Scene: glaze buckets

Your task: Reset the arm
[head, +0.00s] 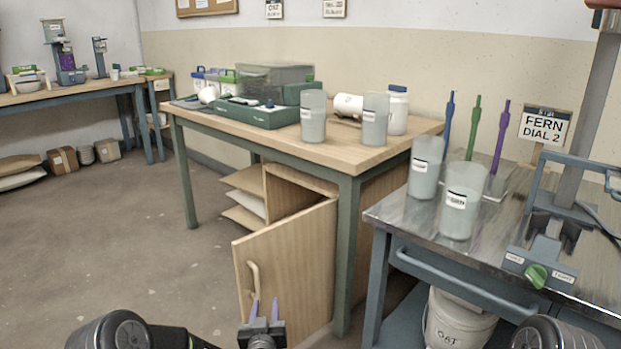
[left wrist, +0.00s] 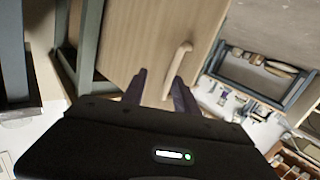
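My left gripper (head: 265,310) is low in front of the wooden cabinet door (head: 300,270), which stands open under the wooden table (head: 375,160). Its two purple fingers are apart, with nothing between them. The door's curved handle (head: 253,281) is just beyond the fingertips. In the left wrist view the open fingers (left wrist: 155,82) point toward the handle (left wrist: 178,68), and a gap seems to lie between them and it. My right gripper is not in view; a dark part of my arm shows at the bottom right.
Frosted beakers (head: 313,116), a white jar (head: 397,110) and a green case (head: 265,112) stand on the table. The metal bench (head: 480,228) at right holds two beakers (head: 462,200) and the dial stand (head: 540,262). A bucket (head: 460,322) sits below.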

